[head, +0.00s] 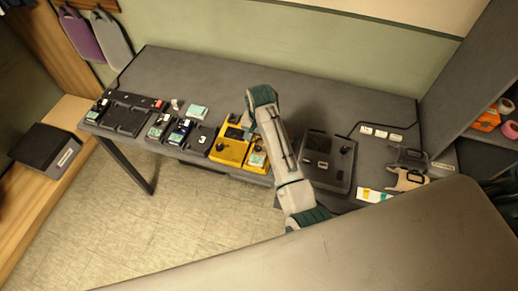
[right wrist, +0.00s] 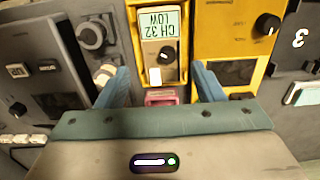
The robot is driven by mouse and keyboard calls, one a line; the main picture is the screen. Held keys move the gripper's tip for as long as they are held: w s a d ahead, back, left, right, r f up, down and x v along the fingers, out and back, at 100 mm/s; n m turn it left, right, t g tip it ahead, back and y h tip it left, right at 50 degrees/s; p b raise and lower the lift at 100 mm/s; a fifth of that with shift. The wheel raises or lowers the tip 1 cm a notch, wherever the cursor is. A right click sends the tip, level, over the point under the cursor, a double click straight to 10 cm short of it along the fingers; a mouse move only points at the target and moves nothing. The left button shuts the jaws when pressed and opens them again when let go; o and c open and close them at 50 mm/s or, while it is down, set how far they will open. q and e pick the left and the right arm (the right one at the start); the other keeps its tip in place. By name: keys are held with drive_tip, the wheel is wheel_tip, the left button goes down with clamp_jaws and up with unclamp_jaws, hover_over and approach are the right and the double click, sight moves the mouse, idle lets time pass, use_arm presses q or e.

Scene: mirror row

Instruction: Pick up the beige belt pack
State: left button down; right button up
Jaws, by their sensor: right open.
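A small belt pack (right wrist: 162,48) with a pale green display, a black knob and a light switch sits in a bay of the yellow charger (right wrist: 229,38). Its body looks tan to yellow, so its exact colour is hard to tell. In the head view the charger (head: 228,150) and the pack (head: 257,160) show beside my right arm. My right gripper (right wrist: 162,85) is open, with its blue fingers on either side of the pack's near end and nothing clearly held. In the head view its tips (head: 249,128) are partly hidden by the arm. My left gripper is not in view.
Dark chargers with other packs (head: 157,131) stand to the left on the grey table (head: 230,77). A pale-screened pack (head: 197,112) lies behind them. A dark console (head: 327,162) stands right of my arm. Beige and dark headset-like items (head: 406,180) lie farther right.

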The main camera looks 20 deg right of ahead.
sight(260, 149)
drive_tip(key=shift+s+f, duration=0.1)
drive_tip(key=shift+f, duration=0.5)
drive_tip(key=f+p, duration=0.1)
drive_tip(key=f, duration=0.1)
drive_tip(key=f+p, duration=0.1)
drive_tip(key=f, duration=0.1)
drive_tip(key=shift+w+a+f+p, duration=0.15)
drive_tip(key=shift+w+f+p, duration=0.05)
drive_tip(key=shift+p, duration=0.1)
drive_tip(key=shift+f, duration=0.45)
drive_tip(key=c, duration=0.6)
drive_tip(key=shift+c, duration=1.2)
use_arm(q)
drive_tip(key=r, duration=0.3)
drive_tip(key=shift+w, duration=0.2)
